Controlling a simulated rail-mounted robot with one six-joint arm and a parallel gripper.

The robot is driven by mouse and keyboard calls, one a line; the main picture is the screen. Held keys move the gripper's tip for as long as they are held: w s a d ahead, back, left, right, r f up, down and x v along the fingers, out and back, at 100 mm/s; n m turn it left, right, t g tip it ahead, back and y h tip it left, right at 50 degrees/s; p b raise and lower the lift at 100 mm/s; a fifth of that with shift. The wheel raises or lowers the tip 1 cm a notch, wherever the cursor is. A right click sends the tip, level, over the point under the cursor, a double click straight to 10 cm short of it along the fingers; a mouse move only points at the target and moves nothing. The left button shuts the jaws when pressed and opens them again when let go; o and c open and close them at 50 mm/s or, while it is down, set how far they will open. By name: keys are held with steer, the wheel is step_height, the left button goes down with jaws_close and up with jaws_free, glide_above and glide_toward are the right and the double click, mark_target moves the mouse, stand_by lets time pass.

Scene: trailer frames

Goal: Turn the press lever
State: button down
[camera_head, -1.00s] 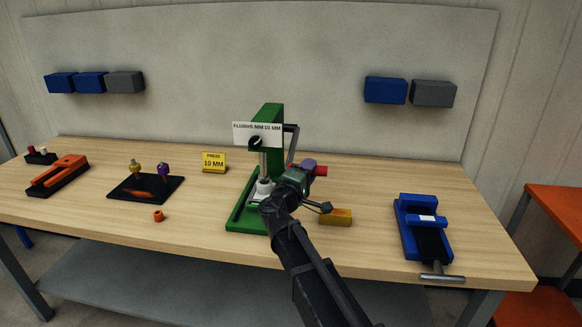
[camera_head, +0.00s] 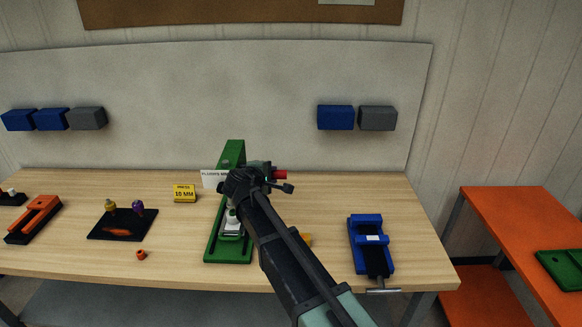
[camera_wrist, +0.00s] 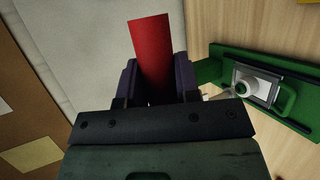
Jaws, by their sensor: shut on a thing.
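The green press (camera_head: 232,151) stands on the bench, its base (camera_head: 226,250) toward the front. The red handle (camera_head: 281,175) of its lever sticks out to the right near the top of the press. My gripper (camera_head: 268,173) is at that handle, and my arm hides most of the lever and the press front. In the wrist view the purple fingers close on both sides of the red handle (camera_wrist: 151,45). A round white part in a grey holder (camera_wrist: 255,86) sits on the press base.
A yellow sign (camera_head: 184,193) reading "PRESS 10 MM" stands left of the press. A black tray (camera_head: 105,233) and an orange ring (camera_head: 141,255) lie further left. A blue vise (camera_head: 366,240) stands to the right. A yellow block (camera_head: 306,240) is mostly hidden behind my arm.

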steer(key=w+r+p, duration=0.6)
steer(key=r, duration=0.1)
steer(key=shift+w+d+r, duration=0.2)
steer(key=shift+w+r, duration=0.05)
steer(key=shift+w, duration=0.1)
steer(key=c, duration=0.8)
jaws_free()
steer(key=p+v, duration=0.4)
steer(key=v, duration=0.7)
steer(key=shift+d, duration=0.1)
